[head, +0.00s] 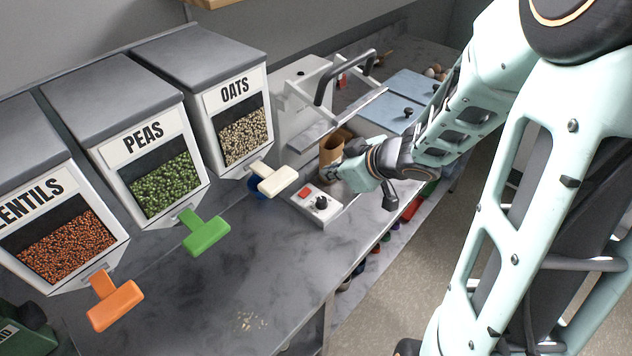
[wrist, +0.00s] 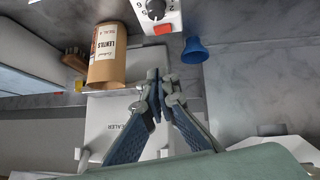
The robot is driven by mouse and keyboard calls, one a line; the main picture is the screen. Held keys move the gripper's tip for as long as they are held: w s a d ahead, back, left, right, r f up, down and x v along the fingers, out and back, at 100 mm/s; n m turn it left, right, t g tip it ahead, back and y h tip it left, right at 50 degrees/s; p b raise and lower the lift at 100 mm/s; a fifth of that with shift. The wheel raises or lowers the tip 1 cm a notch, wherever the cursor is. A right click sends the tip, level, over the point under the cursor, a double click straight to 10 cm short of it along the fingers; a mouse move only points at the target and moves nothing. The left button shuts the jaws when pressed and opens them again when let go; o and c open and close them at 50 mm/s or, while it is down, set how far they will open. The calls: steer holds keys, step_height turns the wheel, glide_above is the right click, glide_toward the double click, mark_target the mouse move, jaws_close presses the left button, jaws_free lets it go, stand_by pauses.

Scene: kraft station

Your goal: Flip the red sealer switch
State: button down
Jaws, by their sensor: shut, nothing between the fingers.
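The red switch (head: 305,194) sits beside a black knob (head: 321,203) on a white control box (head: 327,213) at the front of the sealer (head: 300,105). The wrist view also shows the red switch (wrist: 162,29), at the top, just below the knob (wrist: 155,9). I cannot tell which way the switch is set. My gripper (head: 340,172) is behind the control box in the head view. In the wrist view its fingertips (wrist: 155,84) are together and empty, apart from the switch.
A kraft bag (wrist: 105,65) labelled lentils stands close to my gripper, to the left in the wrist view. A blue funnel (wrist: 195,50) is right of the switch. Bins of lentils (head: 66,243), peas (head: 163,182) and oats (head: 243,134) line the counter.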

steer(key=b, duration=0.4)
glide_above(303, 189)
steer(key=s+d, duration=0.2)
steer(key=f, duration=0.7)
steer(key=shift+s+d, duration=0.1)
steer(key=shift+s, duration=0.1)
steer(key=f, duration=0.3)
steer(key=shift+w+d+f+b, duration=0.1)
steer(key=shift+w+b, duration=0.25)
steer(key=shift+b, duration=0.05)
steer(key=shift+f, duration=0.35)
steer(key=shift+d, duration=0.1)
steer(key=shift+w+d+f, duration=0.15)
steer(key=shift+f, duration=0.2)
steer(key=shift+s+a+r, duration=0.25)
steer(key=shift+s+a, duration=0.3)
steer(key=shift+a, duration=0.05)
